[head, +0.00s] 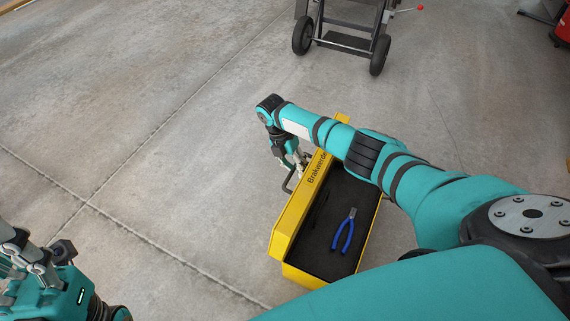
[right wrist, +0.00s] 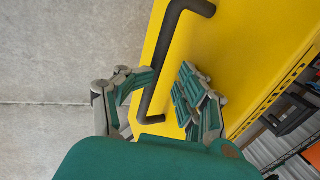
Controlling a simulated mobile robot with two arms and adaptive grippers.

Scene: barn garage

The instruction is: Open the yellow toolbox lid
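The yellow toolbox (head: 366,245) stands on the floor, its dark interior showing. Its yellow lid (head: 290,222) is swung up along the left side of the box, and lettering shows on it. A dark bar handle (head: 288,182) is on the lid's outer side; the right wrist view shows the handle (right wrist: 153,72) on the yellow face. My right gripper (head: 300,163) is at the handle. In the right wrist view its fingers (right wrist: 158,90) are apart, one on each side of the bar. My left gripper (head: 35,262) is at the lower left, away from the toolbox; its fingertips are unclear.
Blue-handled pliers (head: 345,232) lie inside the toolbox. A hand truck (head: 345,38) with black wheels stands at the top. A red object (head: 564,27) is at the far top right. The concrete floor left of the toolbox is clear.

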